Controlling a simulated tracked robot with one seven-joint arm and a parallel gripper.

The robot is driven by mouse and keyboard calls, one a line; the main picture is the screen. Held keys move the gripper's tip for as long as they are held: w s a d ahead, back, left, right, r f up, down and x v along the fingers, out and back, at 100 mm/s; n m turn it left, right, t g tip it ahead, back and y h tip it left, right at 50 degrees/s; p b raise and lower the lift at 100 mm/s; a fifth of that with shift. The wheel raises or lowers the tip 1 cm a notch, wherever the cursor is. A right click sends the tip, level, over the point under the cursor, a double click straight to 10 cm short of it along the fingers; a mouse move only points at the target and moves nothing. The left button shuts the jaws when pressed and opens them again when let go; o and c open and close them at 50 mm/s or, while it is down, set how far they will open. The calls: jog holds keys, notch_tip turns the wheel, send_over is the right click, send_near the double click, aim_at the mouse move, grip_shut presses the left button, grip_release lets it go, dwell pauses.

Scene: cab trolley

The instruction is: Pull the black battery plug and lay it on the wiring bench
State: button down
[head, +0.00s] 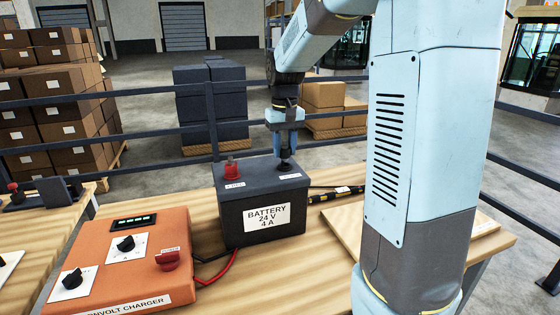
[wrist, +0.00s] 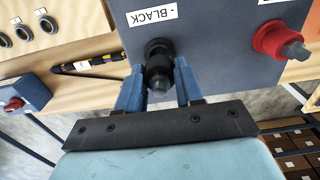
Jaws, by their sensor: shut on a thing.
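The black battery plug (wrist: 158,70) sits at the battery's top, beside the label reading BLACK; it also shows in the head view (head: 285,165). My gripper (wrist: 160,92) is shut on it, one blue finger on each side; in the head view my gripper (head: 285,152) points straight down over the battery's right side. The battery (head: 262,217) is a dark grey box labelled BATTERY 24 V 4 A. I cannot tell whether the plug is fully seated. The wooden wiring bench (head: 320,270) carries the battery.
A red plug (head: 231,170) stands on the battery's left side. An orange charger (head: 130,262) with knobs lies at front left, with red and black cables to the battery. Dark rails (head: 150,130) run behind.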

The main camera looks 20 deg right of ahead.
jog(key=shift+r, duration=1.75)
